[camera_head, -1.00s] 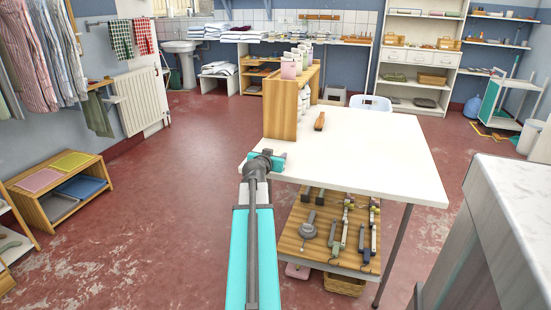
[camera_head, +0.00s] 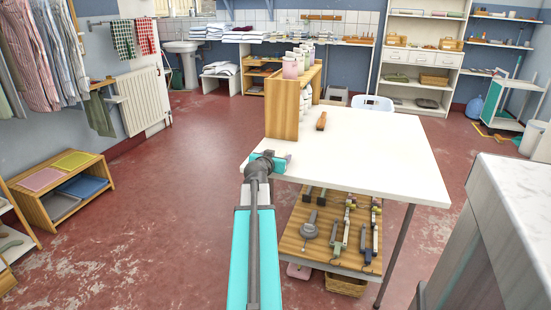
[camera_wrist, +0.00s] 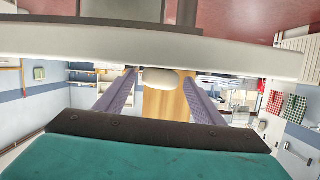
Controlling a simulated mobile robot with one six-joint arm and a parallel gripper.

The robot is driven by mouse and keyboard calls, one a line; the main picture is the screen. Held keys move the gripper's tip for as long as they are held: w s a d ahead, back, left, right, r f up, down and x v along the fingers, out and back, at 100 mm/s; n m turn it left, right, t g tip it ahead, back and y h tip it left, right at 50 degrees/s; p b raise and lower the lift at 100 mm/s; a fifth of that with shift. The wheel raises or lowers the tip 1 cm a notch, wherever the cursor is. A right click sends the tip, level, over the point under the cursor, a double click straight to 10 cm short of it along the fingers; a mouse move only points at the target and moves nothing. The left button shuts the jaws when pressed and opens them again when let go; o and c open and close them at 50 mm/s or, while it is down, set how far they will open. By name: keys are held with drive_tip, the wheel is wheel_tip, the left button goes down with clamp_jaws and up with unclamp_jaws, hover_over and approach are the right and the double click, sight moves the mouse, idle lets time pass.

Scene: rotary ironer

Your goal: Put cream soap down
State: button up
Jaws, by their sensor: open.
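The cream soap (camera_wrist: 158,79) is a small rounded block in the wrist view, which appears upside down. It lies against the top of the white table (camera_wrist: 60,40), between the tips of my two purple-grey fingers. My gripper (camera_wrist: 160,88) is open, with a gap showing between each finger and the soap. In the head view my gripper (camera_head: 286,161) is low over the near left corner of the white table (camera_head: 390,150). The soap cannot be made out there, hidden by the gripper.
A wooden shelf unit (camera_head: 283,110) with bottles stands on the table beyond my gripper. A brown-handled brush (camera_head: 321,121) lies beside it. The table's middle and right are clear. A lower wooden shelf (camera_head: 325,240) holds several tools. A grey-topped counter (camera_head: 515,200) stands at the right.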

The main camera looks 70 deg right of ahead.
drive_tip(key=shift+r, duration=0.2)
drive_tip(key=shift+p+v, duration=0.3)
drive_tip(key=shift+v, duration=2.9)
drive_tip(key=shift+a+f+b, duration=0.15)
drive_tip(key=shift+a+b, duration=0.05)
drive_tip(key=shift+b, duration=0.35)
drive_tip(key=b+v, duration=0.2)
drive_tip(key=b, duration=0.2)
drive_tip(key=shift+a, duration=0.2)
drive_tip(key=b, duration=0.4)
drive_tip(key=shift+a+r, duration=0.35)
drive_tip(key=a+b, duration=0.1)
drive_tip(key=b, duration=0.4)
drive_tip(key=shift+s+a+r+b, duration=0.1)
drive_tip(key=shift+a+r+b, duration=0.1)
drive_tip(key=shift+b, duration=0.15)
drive_tip(key=shift+a+r+b, duration=0.1)
drive_tip(key=shift+a+b, duration=0.2)
drive_tip(key=shift+b, duration=0.25)
